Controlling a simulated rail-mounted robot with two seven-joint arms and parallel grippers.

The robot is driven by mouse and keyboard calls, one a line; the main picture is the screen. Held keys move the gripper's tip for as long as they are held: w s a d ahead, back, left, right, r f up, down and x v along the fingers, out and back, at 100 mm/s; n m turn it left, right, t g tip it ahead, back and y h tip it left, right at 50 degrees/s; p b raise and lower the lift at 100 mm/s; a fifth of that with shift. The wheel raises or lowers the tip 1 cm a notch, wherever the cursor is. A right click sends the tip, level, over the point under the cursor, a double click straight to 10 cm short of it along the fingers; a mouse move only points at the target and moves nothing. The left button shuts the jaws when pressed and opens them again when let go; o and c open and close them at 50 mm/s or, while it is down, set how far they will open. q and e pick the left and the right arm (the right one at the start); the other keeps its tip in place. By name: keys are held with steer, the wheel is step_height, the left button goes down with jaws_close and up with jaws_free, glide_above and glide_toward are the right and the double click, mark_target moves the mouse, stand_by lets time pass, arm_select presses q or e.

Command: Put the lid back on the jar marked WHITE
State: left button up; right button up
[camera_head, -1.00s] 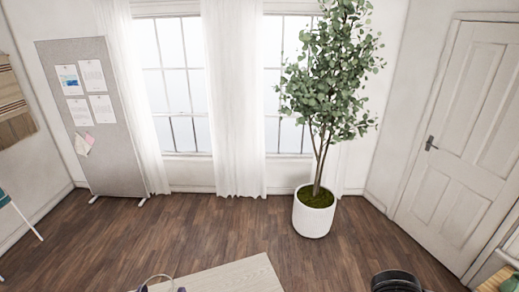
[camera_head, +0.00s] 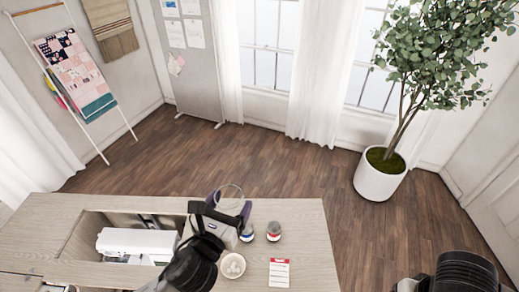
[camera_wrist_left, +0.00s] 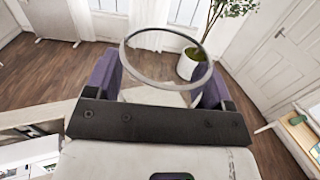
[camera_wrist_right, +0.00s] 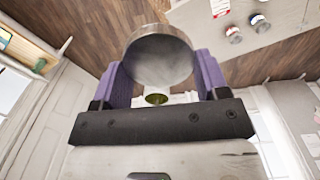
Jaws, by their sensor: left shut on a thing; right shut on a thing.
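My left gripper (camera_head: 228,207) has purple fingers and is above the tabletop near its back edge. It is shut on a clear, see-through round thing with a pale ring rim (camera_head: 229,187), which looks like an open glass jar. In the left wrist view the ring (camera_wrist_left: 204,54) stands between the fingers; no WHITE mark is readable. My right gripper (camera_wrist_right: 155,80) is shut on a round, silvery metal lid (camera_wrist_right: 160,58), off the table's right side. The head view shows only part of my right arm, not its gripper.
The wooden table (camera_head: 310,235) has a white sewing machine (camera_head: 135,241) in a recess at left. Two small jars with coloured bands (camera_head: 246,233) (camera_head: 273,231), a round dish (camera_head: 232,265) and a red-topped card (camera_head: 279,272) lie right of it. A potted plant (camera_head: 380,182) stands beyond.

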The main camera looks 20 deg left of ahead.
arm_select(q)
steer(key=d+f+m+g+h, duration=0.4)
steer(key=d+f+m+h, duration=0.4)
steer(key=d, duration=0.6)
step_height(320, 180, down, 3)
steer(key=s+h, duration=0.1)
steer(key=h, duration=0.2)
steer(key=shift+d+r+h, duration=0.15)
steer(key=shift+d+h, duration=0.15)
steer(key=shift+d, duration=0.05)
arm_select(e)
steer(key=shift+w+r, duration=0.15)
steer(key=shift+r, duration=0.2)
steer(key=w+a+r+n, duration=0.1)
steer(key=a+r+n, duration=0.15)
steer(key=a, duration=0.75)
steer(key=w+a+r+n, duration=0.15)
steer(key=a+r, duration=0.25)
steer(key=a, duration=0.7)
steer(key=w+a+f+n, duration=0.1)
steer(key=w+a, duration=0.3)
steer(key=w, duration=0.1)
steer(key=shift+w+a+f, duration=0.15)
steer(key=shift+w, duration=0.15)
